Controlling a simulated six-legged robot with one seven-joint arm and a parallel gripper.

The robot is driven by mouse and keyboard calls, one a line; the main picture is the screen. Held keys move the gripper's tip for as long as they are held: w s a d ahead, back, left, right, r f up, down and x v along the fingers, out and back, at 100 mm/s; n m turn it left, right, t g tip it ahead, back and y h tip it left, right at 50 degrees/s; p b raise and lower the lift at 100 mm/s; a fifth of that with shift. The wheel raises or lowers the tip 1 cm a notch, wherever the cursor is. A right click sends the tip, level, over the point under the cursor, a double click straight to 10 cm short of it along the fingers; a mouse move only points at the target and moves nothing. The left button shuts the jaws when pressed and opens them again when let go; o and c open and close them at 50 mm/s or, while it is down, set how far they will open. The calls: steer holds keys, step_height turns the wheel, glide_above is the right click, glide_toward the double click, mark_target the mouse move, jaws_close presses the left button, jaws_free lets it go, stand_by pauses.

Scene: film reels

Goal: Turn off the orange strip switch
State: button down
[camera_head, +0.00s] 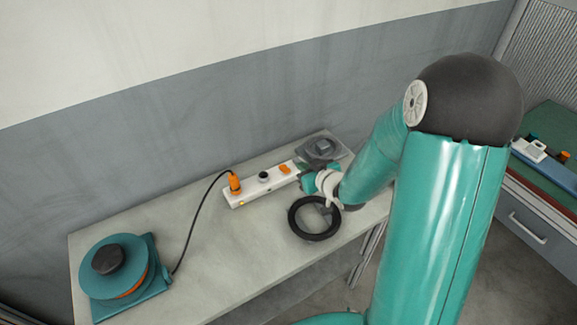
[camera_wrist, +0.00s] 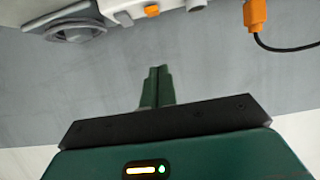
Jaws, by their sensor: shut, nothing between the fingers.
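A white power strip (camera_head: 262,187) lies along the table near the wall. Its orange switch (camera_head: 285,169) is toward the right end; it also shows in the wrist view (camera_wrist: 152,10) at the top. I cannot tell which way the switch is set. A small orange light (camera_head: 241,203) shows at the strip's left end. An orange plug (camera_head: 235,184) stands in the strip. My gripper (camera_head: 302,167) is close to the strip's right end, to the right of the switch. Its green fingers (camera_wrist: 156,72) are together and empty, apart from the switch in the wrist view.
A teal cable reel (camera_head: 122,262) sits at the table's left, its black cord (camera_head: 198,215) running to the plug. A grey device (camera_head: 318,147) is behind my gripper. A black ring (camera_head: 293,222) shows below my wrist. The table's front middle (camera_head: 225,260) is clear.

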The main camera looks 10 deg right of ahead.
glide_above(283, 166)
steer(key=s, duration=0.3)
steer(key=f, duration=0.4)
steer(key=shift+s+d+f, duration=0.15)
steer(key=shift+s+d, duration=0.05)
steer(key=shift+d, duration=0.15)
steer(key=f, duration=0.2)
steer(key=shift+s+d+f, duration=0.15)
steer(key=shift+d+f, duration=0.05)
steer(key=shift+f, duration=0.2)
steer(key=shift+s+f, duration=0.15)
steer(key=shift+f, duration=0.4)
steer(key=shift+s+f, duration=0.2)
steer(key=shift+f, duration=0.3)
steer(key=shift+w+r, duration=0.1)
steer(key=shift+r, duration=0.1)
